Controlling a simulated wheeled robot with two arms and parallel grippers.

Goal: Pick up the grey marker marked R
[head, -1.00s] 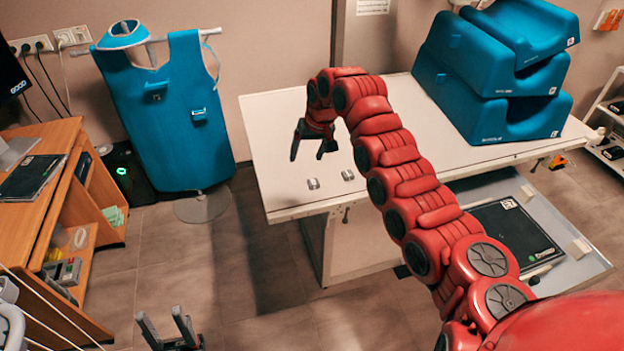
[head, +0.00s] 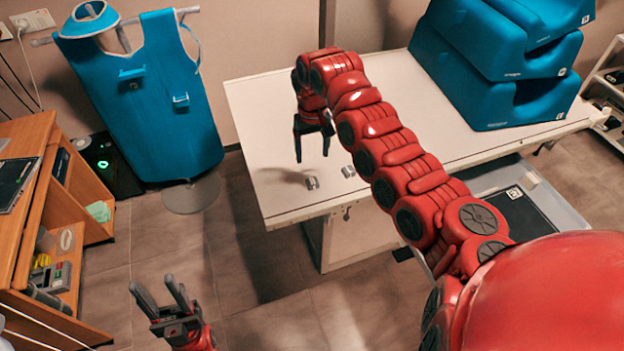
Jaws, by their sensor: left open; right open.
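Two small grey markers lie on the white table (head: 262,112) near its front left corner. The left one (head: 312,183) and the right one (head: 348,171) are a short way apart, and their letters are too small to read, so I cannot tell which is marked R. My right gripper (head: 312,158) is open and empty, fingers pointing down, above the table just behind the left marker. My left gripper (head: 158,292) is open and empty, low over the floor in front of the table.
Blue foam wedges (head: 500,80) are stacked at the table's back right. A blue apron (head: 160,110) hangs on a stand left of the table. A wooden desk (head: 40,190) stands at the far left. The floor between desk and table is clear.

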